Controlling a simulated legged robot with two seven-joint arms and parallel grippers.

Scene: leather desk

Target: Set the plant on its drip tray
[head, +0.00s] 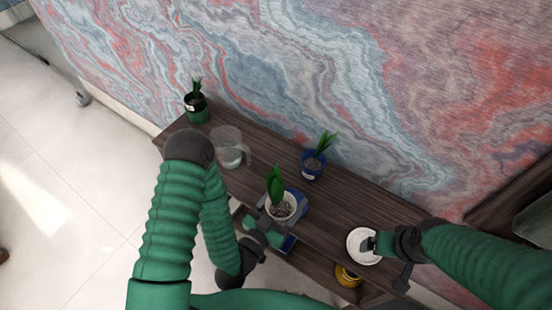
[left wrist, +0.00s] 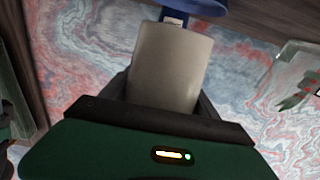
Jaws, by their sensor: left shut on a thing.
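A leafy green plant in a white pot (head: 281,207) is held over the front part of the dark wooden shelf. My left gripper (head: 264,222) is shut on this pot, from its front left side. In the left wrist view the pale pot (left wrist: 170,68) fills the space between the fingers. A round white drip tray (head: 359,256) is at the right end of the shelf, apart from the pot. My right gripper (head: 378,244) is at the tray's right rim, its fingertips overlapping it. Whether it grips the tray is unclear.
A blue pot with a plant (head: 313,166) stands behind the held pot. A clear glass jug (head: 229,150) and a green pot with a plant (head: 196,109) are to the left. A blue object (head: 298,204) shows beside the held pot. A yellow item (head: 347,277) is lower, near the tray.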

